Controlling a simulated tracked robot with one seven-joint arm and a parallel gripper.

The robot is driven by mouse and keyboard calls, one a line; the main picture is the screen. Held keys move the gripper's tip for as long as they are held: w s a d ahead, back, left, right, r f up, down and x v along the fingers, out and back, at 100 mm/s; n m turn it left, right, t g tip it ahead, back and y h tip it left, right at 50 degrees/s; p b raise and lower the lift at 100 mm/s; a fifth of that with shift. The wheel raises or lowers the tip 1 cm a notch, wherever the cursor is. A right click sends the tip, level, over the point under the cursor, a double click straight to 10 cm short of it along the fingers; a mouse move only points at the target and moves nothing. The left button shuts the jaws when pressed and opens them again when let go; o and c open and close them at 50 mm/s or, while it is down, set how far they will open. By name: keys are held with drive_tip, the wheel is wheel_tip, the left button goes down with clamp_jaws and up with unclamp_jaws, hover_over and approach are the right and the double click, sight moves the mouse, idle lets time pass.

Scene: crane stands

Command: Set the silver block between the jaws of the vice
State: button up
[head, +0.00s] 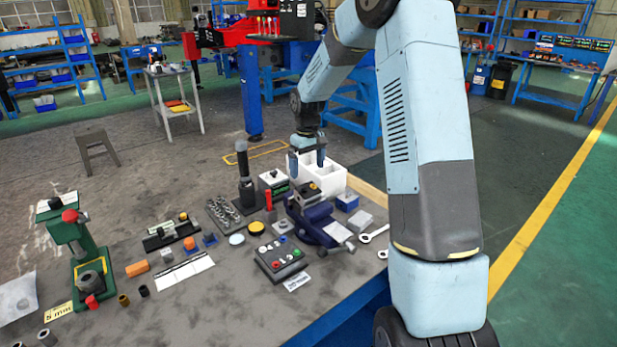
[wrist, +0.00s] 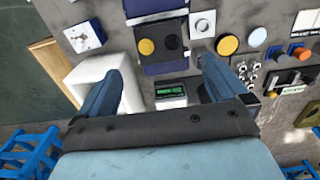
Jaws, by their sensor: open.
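The silver block (head: 360,220) appears to be the small grey block on the bench, just right of the vice. I cannot make it out in the wrist view. The vice (head: 313,224) is dark blue with a pale metal plate toward the front. Part of it shows at the top of the wrist view (wrist: 150,7); its jaw gap is hard to see. My gripper (head: 307,158) hangs above the back of the bench, behind the vice, pointing down. Its two fingers are apart with nothing between them, and they also show in the wrist view (wrist: 161,76).
A white bin (head: 327,180) stands below my gripper, with a blue box (head: 347,201) in front of it. A black button panel (head: 280,257) sits left of the vice. Wrenches (head: 374,234) lie to the right. A dark upright tool (head: 243,170) stands left of my gripper.

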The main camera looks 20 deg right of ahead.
drive_tip(key=s+r+m+t, duration=0.2)
drive_tip(key=s+r+t, duration=0.1)
drive_tip(key=s+r, duration=1.45)
drive_tip(key=s+r+m+t, duration=0.1)
drive_tip(key=s+r, duration=0.1)
drive_tip(key=s, duration=0.8)
drive_tip(key=s+r+m+t, duration=0.1)
drive_tip(key=s+r, duration=0.1)
drive_tip(key=s, duration=0.9)
drive_tip(key=shift+s+d+m+t, duration=0.2)
drive_tip(key=shift+s+m+t, duration=0.05)
drive_tip(key=shift+m+t, duration=0.05)
